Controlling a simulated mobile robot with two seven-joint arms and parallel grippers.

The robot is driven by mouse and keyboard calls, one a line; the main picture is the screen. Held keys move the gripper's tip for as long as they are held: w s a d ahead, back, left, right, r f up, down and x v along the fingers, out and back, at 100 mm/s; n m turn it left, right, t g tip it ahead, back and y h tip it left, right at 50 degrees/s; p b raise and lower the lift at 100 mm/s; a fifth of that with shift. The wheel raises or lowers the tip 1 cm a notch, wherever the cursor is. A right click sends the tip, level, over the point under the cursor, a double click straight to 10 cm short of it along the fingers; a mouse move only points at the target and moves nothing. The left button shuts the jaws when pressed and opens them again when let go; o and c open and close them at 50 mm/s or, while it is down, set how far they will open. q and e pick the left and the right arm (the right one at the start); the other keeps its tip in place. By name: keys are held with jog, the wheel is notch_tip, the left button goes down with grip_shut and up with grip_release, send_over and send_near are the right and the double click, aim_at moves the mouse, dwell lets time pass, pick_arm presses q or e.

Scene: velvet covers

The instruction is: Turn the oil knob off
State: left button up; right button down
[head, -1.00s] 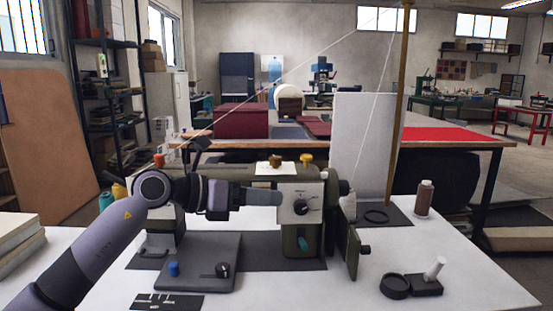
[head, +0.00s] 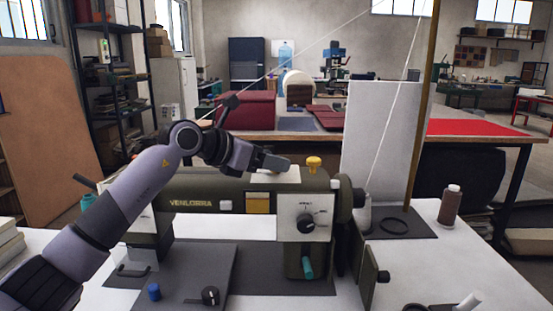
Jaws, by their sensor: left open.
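A dark olive sewing machine (head: 190,203) marked VENLORRA stands on the white table. I cannot tell for sure which of its controls is the oil knob. A yellow knob (head: 314,163) stands on top at the right. A white plate (head: 288,177) lies on top just left of it; the knob seen there earlier is now hidden by my left gripper (head: 284,162). That gripper is open, at the plate, with its tips pointing right, short of the yellow knob. A black dial (head: 305,222) sits on the white front panel. My right gripper is out of view.
A blue knob (head: 154,292) and a black knob (head: 210,296) sit on the grey base plate at the front. A thread spool (head: 450,206) stands at right. A wooden pole (head: 418,130) and taut white threads rise behind the machine's right end.

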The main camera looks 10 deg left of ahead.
pick_arm(q)
jog(key=shift+x, duration=0.8)
jog(key=shift+w+d+f, duration=0.1)
jog(key=shift+w, duration=0.1)
jog(key=c, duration=0.9)
jog(key=shift+c, duration=0.2)
